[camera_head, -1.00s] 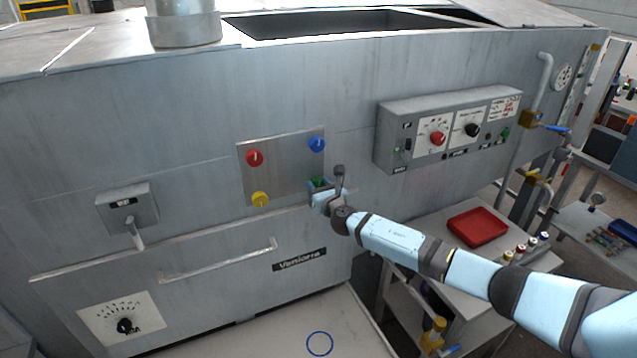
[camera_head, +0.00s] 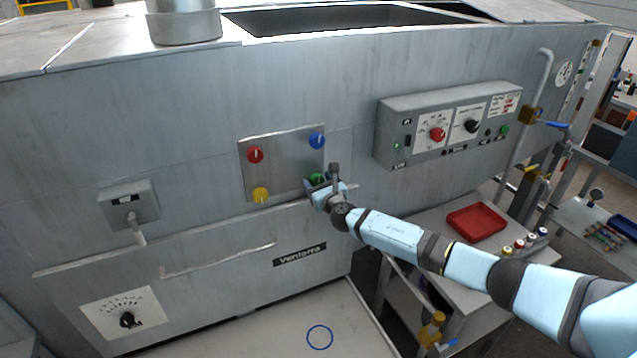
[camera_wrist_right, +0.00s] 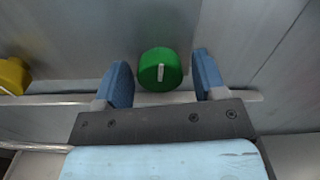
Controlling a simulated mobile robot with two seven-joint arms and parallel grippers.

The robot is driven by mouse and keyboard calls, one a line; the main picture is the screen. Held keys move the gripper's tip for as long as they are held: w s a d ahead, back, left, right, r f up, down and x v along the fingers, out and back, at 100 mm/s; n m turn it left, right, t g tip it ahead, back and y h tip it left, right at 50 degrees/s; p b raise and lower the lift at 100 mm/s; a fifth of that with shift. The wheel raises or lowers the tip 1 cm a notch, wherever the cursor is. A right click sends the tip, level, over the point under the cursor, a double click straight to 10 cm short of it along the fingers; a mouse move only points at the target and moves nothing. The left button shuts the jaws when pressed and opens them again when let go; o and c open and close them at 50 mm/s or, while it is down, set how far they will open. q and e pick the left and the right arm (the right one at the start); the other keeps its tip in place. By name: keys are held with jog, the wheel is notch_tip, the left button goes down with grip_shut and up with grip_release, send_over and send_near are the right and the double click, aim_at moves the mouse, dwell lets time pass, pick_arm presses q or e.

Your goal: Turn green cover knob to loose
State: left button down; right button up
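The green cover knob (camera_head: 317,179) is at the lower right corner of a metal cover plate (camera_head: 285,165) on the machine's front. In the right wrist view the green knob (camera_wrist_right: 160,70) has a white mark that stands nearly vertical. My right gripper (camera_head: 322,186) is at the knob. In the right wrist view my right gripper (camera_wrist_right: 162,82) is open, with one blue finger on each side of the knob and a visible gap on both sides. My left gripper is not in view.
Red (camera_head: 255,155), blue (camera_head: 317,141) and yellow (camera_head: 260,195) knobs sit at the plate's other corners. A control box (camera_head: 450,125) juts out to the right. A rail runs just below the plate. A red tray (camera_head: 477,223) lies on a side table.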

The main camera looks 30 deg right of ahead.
jog(key=shift+s, duration=0.1)
jog(key=s+b, duration=0.1)
jog(key=s, duration=1.2)
jog(key=shift+s+a, duration=0.3)
jog(key=shift+a, duration=0.1)
